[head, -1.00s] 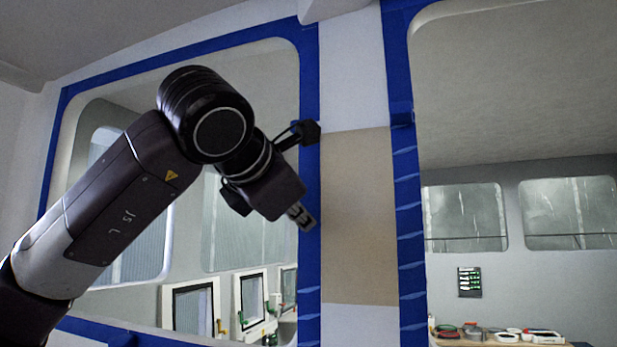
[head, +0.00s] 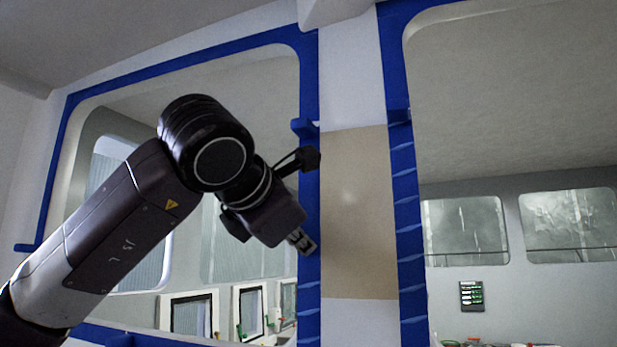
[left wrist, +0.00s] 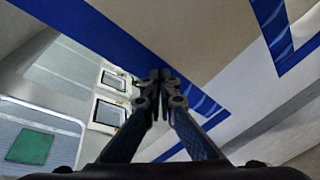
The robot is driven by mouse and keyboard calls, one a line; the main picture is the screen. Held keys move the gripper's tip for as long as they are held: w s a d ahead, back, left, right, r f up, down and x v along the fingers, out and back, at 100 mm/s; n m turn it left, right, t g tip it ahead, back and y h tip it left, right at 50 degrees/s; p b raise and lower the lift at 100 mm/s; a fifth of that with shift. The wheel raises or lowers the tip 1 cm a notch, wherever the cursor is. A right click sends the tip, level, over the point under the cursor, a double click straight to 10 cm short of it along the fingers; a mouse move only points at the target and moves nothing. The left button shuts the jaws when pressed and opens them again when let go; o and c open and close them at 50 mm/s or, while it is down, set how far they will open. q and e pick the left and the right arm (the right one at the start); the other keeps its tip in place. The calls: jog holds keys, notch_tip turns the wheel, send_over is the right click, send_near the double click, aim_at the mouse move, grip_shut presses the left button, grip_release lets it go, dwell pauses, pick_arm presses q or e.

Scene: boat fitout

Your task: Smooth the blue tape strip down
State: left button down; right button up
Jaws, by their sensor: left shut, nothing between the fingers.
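A vertical blue tape strip (head: 309,90) runs down the right side of the left window opening. It looks smooth higher up and has slanted creases (head: 309,317) below my gripper. My left gripper (head: 308,247) is shut and empty, its tips in front of or against this strip; contact cannot be told. In the left wrist view the shut fingertips (left wrist: 160,76) overlap the blue tape (left wrist: 100,42), with pale creases beyond them. A second vertical blue strip (head: 408,230) edges the right window and has several creases. My right gripper is not in view.
A beige panel (head: 357,220) lies between the two strips. Folded tape bits stick out at the left strip (head: 304,127) and the left window's lower left corner (head: 24,247). Through the right opening, a small dark rack (head: 471,296) hangs on the far wall.

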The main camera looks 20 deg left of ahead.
aim_at(308, 313)
pick_arm(q)
jog(key=shift+f+b, duration=0.85)
jog(key=shift+f, duration=0.55)
jog(key=shift+f+b, duration=1.65)
jog(key=shift+f, duration=0.15)
jog(key=shift+f, duration=0.1)
notch_tip(308, 313, down, 3)
jog(key=b, duration=0.3)
jog(key=shift+f, duration=0.3)
jog(key=shift+w, duration=0.1)
